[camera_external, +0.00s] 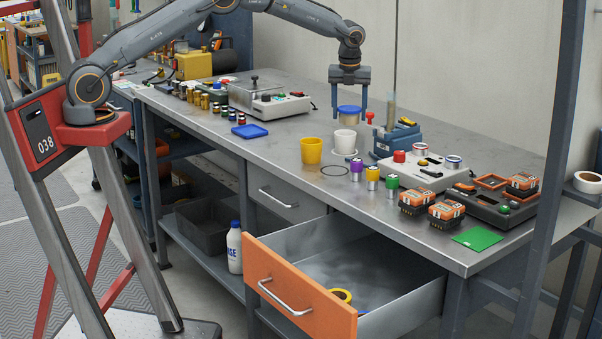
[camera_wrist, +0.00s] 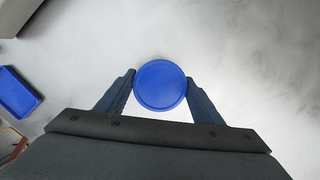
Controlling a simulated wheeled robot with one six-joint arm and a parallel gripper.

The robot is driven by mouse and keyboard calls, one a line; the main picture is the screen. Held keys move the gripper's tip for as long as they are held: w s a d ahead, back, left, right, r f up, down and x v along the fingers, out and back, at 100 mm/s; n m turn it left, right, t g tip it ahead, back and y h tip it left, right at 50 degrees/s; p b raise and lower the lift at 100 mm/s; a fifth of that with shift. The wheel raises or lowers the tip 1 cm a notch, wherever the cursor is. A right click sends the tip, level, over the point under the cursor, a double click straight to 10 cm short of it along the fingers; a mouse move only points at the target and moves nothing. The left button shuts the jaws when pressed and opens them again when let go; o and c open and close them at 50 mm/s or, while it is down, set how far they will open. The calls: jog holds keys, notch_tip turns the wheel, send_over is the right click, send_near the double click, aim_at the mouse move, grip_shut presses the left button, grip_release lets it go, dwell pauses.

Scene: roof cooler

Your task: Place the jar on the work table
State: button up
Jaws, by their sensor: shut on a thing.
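The jar (camera_external: 349,114) has a blue lid and a pale tan body. It is upright between the two fingers of my gripper (camera_external: 349,108), over the back part of the metal work table (camera_external: 290,140). In the wrist view the round blue lid of the jar (camera_wrist: 160,85) fills the space between the fingertips of my gripper (camera_wrist: 160,88), which touch it on both sides. My gripper is shut on the jar. I cannot tell whether the jar's base touches the table top; it shows just behind the white cup.
A white cup (camera_external: 345,142) and a yellow cup (camera_external: 312,151) stand in front of the jar. A blue tray (camera_external: 250,131) lies to the left. A blue vise-like device (camera_external: 398,139) is close on the right. An orange-fronted drawer (camera_external: 298,291) hangs open below.

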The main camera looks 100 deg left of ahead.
jog(key=shift+f, duration=1)
jog(key=shift+f, duration=0.15)
jog(key=o, duration=1.2)
